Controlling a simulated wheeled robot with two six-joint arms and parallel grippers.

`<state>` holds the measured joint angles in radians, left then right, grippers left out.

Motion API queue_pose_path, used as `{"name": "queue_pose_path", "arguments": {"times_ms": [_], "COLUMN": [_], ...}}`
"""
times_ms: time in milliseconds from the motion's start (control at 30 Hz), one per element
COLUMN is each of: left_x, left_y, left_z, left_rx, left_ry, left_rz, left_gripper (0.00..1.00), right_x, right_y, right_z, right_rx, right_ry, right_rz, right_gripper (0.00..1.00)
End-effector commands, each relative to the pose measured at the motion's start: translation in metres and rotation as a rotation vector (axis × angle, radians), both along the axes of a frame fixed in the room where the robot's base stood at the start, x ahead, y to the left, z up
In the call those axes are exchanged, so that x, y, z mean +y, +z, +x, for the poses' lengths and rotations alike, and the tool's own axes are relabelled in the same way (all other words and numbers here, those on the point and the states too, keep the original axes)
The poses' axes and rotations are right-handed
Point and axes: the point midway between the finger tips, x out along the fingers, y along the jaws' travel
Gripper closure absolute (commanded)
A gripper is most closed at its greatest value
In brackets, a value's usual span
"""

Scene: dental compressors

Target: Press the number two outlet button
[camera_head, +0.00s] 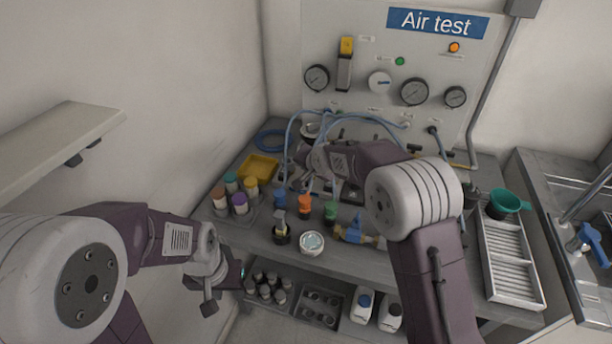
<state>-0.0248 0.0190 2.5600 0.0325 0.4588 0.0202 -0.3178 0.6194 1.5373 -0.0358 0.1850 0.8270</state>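The grey-white "Air test" panel (350,20) stands against the back wall. It carries a green button (400,61), an orange button or lamp (454,47) and a row of outlets with blue hoses (368,118) along its lower edge. The labels are too small to read, so I cannot tell which outlet is number two. My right gripper (298,178) is over the back of the bench, below the panel, among the hoses; its fingers are too unclear to judge. My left gripper (225,292) hangs in front of the bench's left front edge, its fingers apart and empty.
Gauges (414,92) and a yellow-topped device (346,47) are on the panel. The bench (262,238) holds a yellow tray (259,167), several coloured-cap bottles (240,203) and a round tin (311,243). A ribbed tray (508,262) and sink are right. My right arm hides the bench middle.

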Motion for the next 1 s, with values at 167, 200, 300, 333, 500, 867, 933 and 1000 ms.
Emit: {"name": "queue_pose_path", "arguments": {"times_ms": [167,200,300,333,500,867,933,1000], "left_x": [0.0,0.0,0.0,0.0,0.0,0.0,0.0,0.0], "left_y": [0.0,0.0,0.0,0.0,-0.0005,-0.0062,-0.0061,-0.0061], "left_z": [0.0,0.0,0.0,0.0,0.0,0.0,0.0,-0.0001], "left_rx": [0.0,0.0,0.0,0.0,0.0,0.0,0.0,0.0], "left_ry": [0.0,0.0,0.0,0.0,0.0,0.0,0.0,0.0], "left_rz": [0.0,0.0,0.0,0.0,0.0,0.0,0.0,0.0], "left_gripper": [0.64,0.64,0.64,0.64,0.64,0.64,0.64,0.64], "right_x": [0.0,0.0,0.0,0.0,0.0,0.0,0.0,0.0], "right_y": [0.0,0.0,0.0,0.0,-0.0006,-0.0086,-0.0084,-0.0084], "right_z": [0.0,0.0,0.0,0.0,0.0,-0.0001,-0.0001,-0.0001], "right_rx": [0.0,0.0,0.0,0.0,0.0,0.0,0.0,0.0], "right_ry": [0.0,0.0,0.0,0.0,0.0,0.0,0.0,0.0], "right_rz": [0.0,0.0,0.0,0.0,0.0,0.0,0.0,0.0], "right_gripper": [1.0,1.0,1.0,1.0,1.0,1.0,1.0,1.0]}}
